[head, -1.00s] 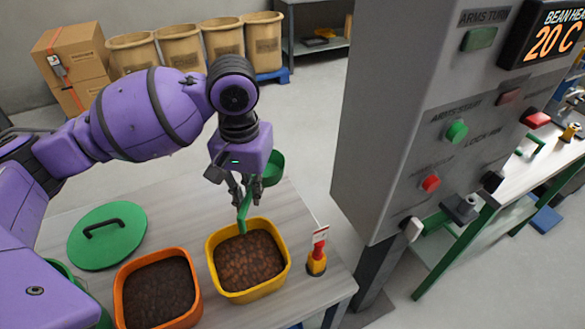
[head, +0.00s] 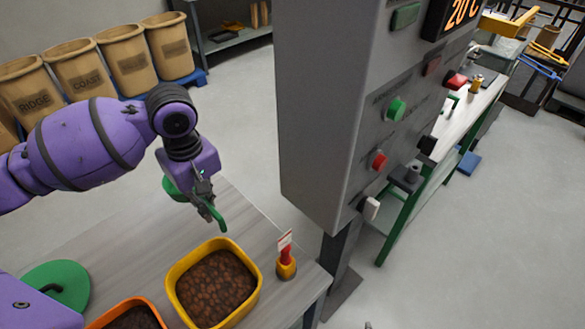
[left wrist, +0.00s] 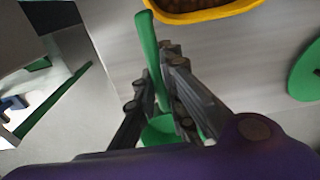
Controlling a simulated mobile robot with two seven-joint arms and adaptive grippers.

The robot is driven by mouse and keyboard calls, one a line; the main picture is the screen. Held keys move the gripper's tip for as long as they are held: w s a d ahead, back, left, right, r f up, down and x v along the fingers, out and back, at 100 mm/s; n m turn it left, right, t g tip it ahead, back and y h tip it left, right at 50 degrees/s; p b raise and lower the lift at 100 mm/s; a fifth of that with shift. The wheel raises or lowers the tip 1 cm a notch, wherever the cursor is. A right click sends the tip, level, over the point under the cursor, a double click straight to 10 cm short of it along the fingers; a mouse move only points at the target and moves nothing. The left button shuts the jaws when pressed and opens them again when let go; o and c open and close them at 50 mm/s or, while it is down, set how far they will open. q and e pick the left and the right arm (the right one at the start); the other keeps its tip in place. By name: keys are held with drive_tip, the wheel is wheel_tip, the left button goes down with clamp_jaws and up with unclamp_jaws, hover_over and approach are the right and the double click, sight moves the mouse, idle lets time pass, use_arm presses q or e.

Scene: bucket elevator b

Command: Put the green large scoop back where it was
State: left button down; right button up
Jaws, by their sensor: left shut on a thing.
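My left gripper (head: 203,188) is shut on the green large scoop (head: 217,219) and holds it above the table. The scoop's handle points toward the front right in the head view, and part of its green bowl shows left of the fingers. In the left wrist view the scoop's handle (left wrist: 148,45) runs up between the fingers, and its bowl lies partly hidden near the palm. The yellow bin (head: 173,303) of brown beans stands on the table in front of the gripper. My right gripper is not in view.
An orange bin (head: 122,305) and a green lid (head: 70,275) with a dark handle are at the lower left. A red-and-yellow device (head: 287,264) with a tag stands near the table's right edge. A grey control cabinet (head: 325,120) rises right of the table. The table's back is clear.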

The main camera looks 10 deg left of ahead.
use_arm(q)
drive_tip(key=w+a+f, duration=0.2)
drive_tip(key=w+a+f+b, duration=0.1)
drive_tip(key=w+f, duration=0.1)
drive_tip(key=f, duration=0.1)
drive_tip(key=w+a+f, duration=0.2)
drive_tip(key=w+f, duration=0.1)
drive_tip(key=shift+a, duration=0.35)
drive_tip(key=shift+w+a+f, duration=0.1)
drive_tip(key=shift+a+f, duration=0.05)
drive_tip(key=shift+f, duration=1.45)
drive_tip(key=c, duration=1.8)
unclamp_jaws()
drive_tip(key=shift+f, duration=0.15)
wheel_tip(320, 180, up, 12)
drive_tip(key=shift+r, duration=0.2)
